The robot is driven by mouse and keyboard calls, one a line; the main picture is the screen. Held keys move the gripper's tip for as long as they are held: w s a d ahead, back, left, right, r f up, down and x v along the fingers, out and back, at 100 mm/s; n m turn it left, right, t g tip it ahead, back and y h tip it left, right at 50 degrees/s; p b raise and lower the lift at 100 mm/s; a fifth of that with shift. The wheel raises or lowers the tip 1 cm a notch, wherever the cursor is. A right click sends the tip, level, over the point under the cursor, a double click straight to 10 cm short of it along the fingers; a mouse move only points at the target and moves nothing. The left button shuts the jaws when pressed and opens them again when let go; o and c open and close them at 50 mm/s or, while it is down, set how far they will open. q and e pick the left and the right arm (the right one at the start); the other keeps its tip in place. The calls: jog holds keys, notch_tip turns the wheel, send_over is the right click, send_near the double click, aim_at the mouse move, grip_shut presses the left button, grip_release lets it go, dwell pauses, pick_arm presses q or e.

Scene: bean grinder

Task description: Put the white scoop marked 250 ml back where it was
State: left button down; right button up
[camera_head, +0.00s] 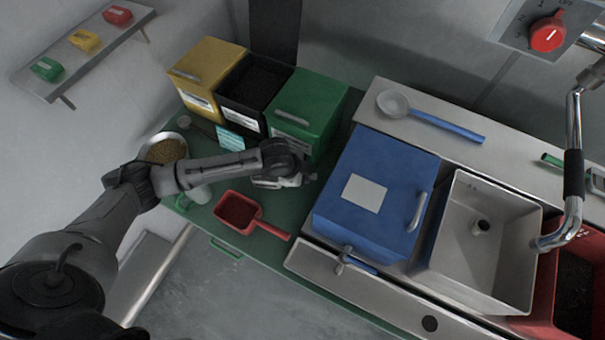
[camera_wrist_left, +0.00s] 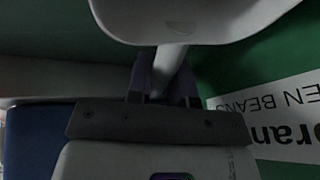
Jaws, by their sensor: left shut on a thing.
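My left gripper (camera_head: 290,176) is low in front of the green bin (camera_head: 312,105), above the green worktop. In the left wrist view its fingers (camera_wrist_left: 165,85) are shut on the thin pale handle of a white scoop (camera_wrist_left: 190,22). The scoop's bowl fills the top edge of that view, partly cut off; no 250 ml mark is readable. In the head view I cannot separate the scoop from the pale hand. The green bin's label (camera_wrist_left: 285,125) with large dark letters is close at the right in the wrist view. My right gripper is not in view.
A bowl of beans (camera_head: 166,150) is at the left. Yellow (camera_head: 210,75) and black (camera_head: 253,88) bins stand behind; a blue bin (camera_head: 372,195) and a sink (camera_head: 485,235) are right.

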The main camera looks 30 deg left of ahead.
pick_arm(q)
jog(key=shift+w, duration=0.1)
jog(key=c, duration=1.5)
grip_release()
jog(key=shift+f, duration=0.1)
jog(key=o, duration=0.5)
jog(key=p+v, duration=0.2)
jog(key=v, duration=1)
jog(key=shift+p, duration=0.35)
